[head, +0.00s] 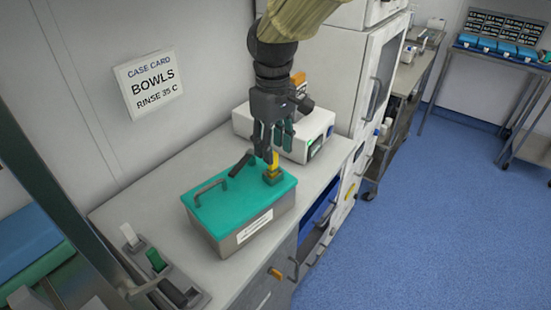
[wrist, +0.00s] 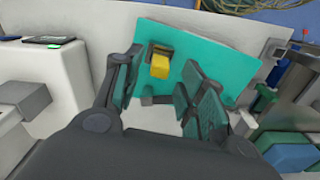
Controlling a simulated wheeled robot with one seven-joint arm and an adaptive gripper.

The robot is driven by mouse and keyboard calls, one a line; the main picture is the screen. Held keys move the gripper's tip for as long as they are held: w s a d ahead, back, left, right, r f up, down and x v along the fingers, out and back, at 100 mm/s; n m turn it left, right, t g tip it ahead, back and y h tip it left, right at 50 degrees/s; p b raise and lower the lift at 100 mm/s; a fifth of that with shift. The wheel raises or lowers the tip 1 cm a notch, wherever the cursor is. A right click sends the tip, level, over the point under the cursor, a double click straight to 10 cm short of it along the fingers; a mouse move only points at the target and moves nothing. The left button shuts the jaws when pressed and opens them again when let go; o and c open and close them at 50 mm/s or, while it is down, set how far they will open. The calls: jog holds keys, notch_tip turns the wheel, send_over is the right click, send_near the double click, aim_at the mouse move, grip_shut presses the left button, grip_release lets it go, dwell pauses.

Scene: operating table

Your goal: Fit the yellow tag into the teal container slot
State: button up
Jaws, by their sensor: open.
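The teal container has a teal lid (head: 225,205) with a dark handle and a grey body (head: 262,222) with a white label; it stands on the counter. The lid also fills the middle of the wrist view (wrist: 210,48). The yellow tag (head: 274,168) is upright at the lid's far right corner. It shows as a yellow block (wrist: 160,66) in the wrist view, between my fingers in the picture. My gripper (head: 276,148) is open, pointing down just above the tag; its fingers (wrist: 163,68) look apart from it. The slot itself is hidden, so I cannot tell how deep the tag sits.
A white device (head: 300,135) stands behind the container. A grey holder (head: 165,280) with white, green and dark pieces lies at the front left. A case card (head: 150,83) hangs on the wall. The counter (head: 140,205) is clear left of the container.

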notch_tip(320, 180, up, 7)
jog(key=shift+r+b, duration=0.2)
jog(key=shift+b, duration=0.2)
